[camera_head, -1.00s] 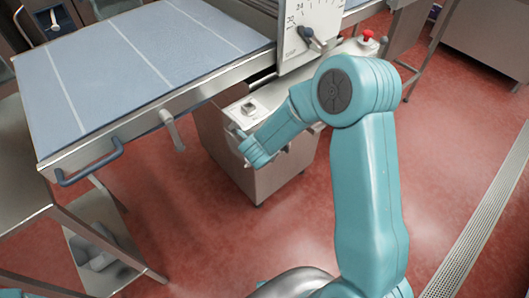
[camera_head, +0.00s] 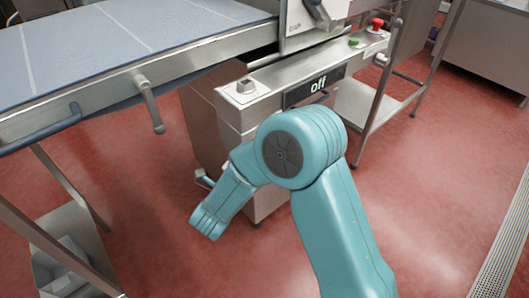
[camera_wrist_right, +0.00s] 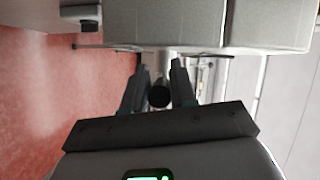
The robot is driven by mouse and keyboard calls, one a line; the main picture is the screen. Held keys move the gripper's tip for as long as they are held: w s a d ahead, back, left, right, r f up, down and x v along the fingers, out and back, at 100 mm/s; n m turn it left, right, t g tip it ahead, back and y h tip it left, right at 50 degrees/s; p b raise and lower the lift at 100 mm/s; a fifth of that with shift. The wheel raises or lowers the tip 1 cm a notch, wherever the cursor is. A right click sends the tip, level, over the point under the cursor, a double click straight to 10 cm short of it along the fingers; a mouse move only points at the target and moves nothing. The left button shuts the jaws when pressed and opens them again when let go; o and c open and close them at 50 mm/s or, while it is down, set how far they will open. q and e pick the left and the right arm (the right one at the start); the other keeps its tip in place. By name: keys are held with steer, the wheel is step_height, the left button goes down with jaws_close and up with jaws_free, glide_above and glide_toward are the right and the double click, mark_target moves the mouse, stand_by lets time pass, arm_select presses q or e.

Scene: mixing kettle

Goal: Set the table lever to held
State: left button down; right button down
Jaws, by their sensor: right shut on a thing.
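A metal lever (camera_head: 150,103) hangs down from the front rail of the blue-topped table (camera_head: 90,45) in the head view. My right gripper (camera_wrist_right: 158,80) shows in the wrist view, its two fingers closed on a dark round-ended piece (camera_wrist_right: 159,96). I cannot tell whether this piece belongs to a lever. In the head view my right arm crosses in front of the machine cabinet, to the right of the hanging lever and apart from it. A small pale and blue piece (camera_head: 204,179) shows just above my right wrist. My left gripper is not in view.
The machine cabinet (camera_head: 200,125) has a panel with an "off" label (camera_head: 318,86), a green button (camera_head: 354,42) and a red knob (camera_head: 376,24). A blue handle (camera_head: 50,130) sits on the table's front. Red floor is open at the right.

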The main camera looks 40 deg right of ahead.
steer(key=c, duration=0.8)
jaws_free()
steer(key=shift+w+p, duration=0.15)
steer(key=shift+p, duration=0.55)
arm_select(q)
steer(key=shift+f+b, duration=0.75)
steer(key=shift+b, duration=0.05)
arm_select(e)
steer(key=v, duration=0.7)
